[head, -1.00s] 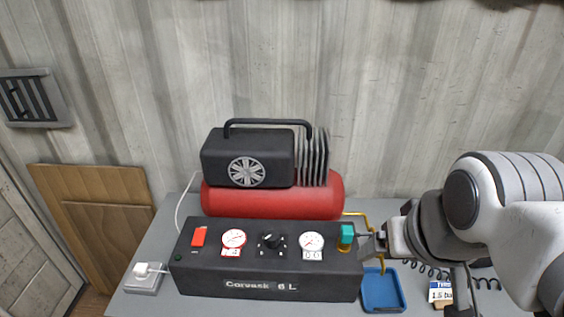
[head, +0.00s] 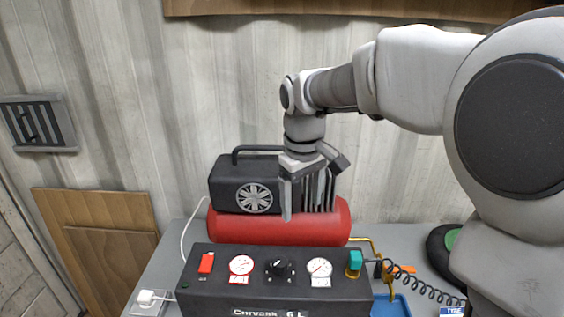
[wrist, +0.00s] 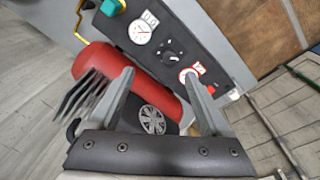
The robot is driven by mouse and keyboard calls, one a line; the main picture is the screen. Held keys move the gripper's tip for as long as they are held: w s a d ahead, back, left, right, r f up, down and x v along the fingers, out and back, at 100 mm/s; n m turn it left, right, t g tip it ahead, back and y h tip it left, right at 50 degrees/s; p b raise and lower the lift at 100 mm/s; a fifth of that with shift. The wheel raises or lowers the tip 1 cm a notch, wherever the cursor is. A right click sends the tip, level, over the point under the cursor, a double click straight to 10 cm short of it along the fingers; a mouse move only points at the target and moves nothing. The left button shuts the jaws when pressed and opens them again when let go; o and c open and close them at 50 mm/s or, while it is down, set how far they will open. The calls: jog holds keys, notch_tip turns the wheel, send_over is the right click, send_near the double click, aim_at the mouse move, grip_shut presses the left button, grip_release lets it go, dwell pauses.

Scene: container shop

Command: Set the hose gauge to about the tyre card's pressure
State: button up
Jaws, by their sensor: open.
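The black control panel (head: 215,287) carries a white gauge (head: 319,267) on the right, a red-rimmed gauge (head: 241,264) on the left, and a black knob (head: 280,268) between them. In the wrist view the white gauge (wrist: 141,33), knob (wrist: 172,55) and red-rimmed gauge (wrist: 189,76) show too; the needles are too small to read. A teal knob (head: 355,259) stands at the panel's right end. The tyre card (head: 452,311) is cut off by the bottom edge; its number is hidden.
The compressor's red tank (head: 270,230) and black motor (head: 226,184) stand behind the panel. A red switch (head: 207,262) is on its left. A blue tray (head: 389,309) and a coiled hose (head: 430,292) are at the right. A white socket box (head: 150,303) is at the left.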

aim_at(280, 261)
jog(key=w+a+f+n+g, duration=0.1)
jog(key=w+a+f+n, duration=0.1)
jog(key=w+a+f, duration=0.25)
jog(key=f, duration=1.7)
jog(key=shift+s, duration=0.3)
grip_shut()
